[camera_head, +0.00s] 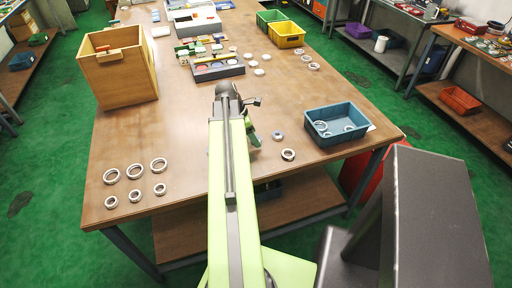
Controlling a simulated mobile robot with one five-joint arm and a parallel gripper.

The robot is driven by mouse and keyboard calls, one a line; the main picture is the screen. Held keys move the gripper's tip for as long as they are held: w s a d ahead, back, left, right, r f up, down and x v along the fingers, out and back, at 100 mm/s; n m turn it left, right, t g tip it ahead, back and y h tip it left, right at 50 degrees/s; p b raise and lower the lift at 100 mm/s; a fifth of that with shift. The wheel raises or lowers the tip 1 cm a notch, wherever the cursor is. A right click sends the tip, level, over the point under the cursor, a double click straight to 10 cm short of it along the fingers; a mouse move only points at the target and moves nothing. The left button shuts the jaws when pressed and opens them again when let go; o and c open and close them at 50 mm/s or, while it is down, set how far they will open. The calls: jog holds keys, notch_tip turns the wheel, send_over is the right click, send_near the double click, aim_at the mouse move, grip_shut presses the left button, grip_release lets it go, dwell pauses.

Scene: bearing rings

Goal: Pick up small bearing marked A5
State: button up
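Several bearing rings stand in two rows on the wooden table (190,150) at the front left; the front row has smaller ones, such as this small ring (135,196), and the back row larger ones, such as this large ring (134,171). A small pale ring (278,136) and a darker-centred ring (288,155) lie right of my arm. No marking is legible, so I cannot tell which is A5. My gripper (253,134) is over the table, left of the pale ring; my arm partly hides it, and its fingers are too small to judge.
A blue bin (337,112) with rings inside stands at the right edge. A tall wooden box (118,72) stands at the left. A grey tray (217,68), small items, and green (270,17) and yellow bins (287,36) lie farther back. The left-middle tabletop is clear.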

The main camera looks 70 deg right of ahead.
jog(key=shift+s+d+f, duration=0.15)
jog(key=shift+f, duration=0.45)
jog(key=shift+r, duration=0.2)
grip_shut()
jog(key=shift+r, duration=0.1)
notch_tip(320, 180, up, 4)
jog(key=p, duration=0.4)
jog(key=shift+r+p, duration=0.2)
jog(key=shift+p, duration=0.2)
jog(key=s+r+p, duration=0.6)
jog(key=s, duration=0.5)
jog(key=shift+s+a+r, duration=0.2)
jog(key=shift+s+a, duration=0.1)
jog(key=shift+a, duration=0.1)
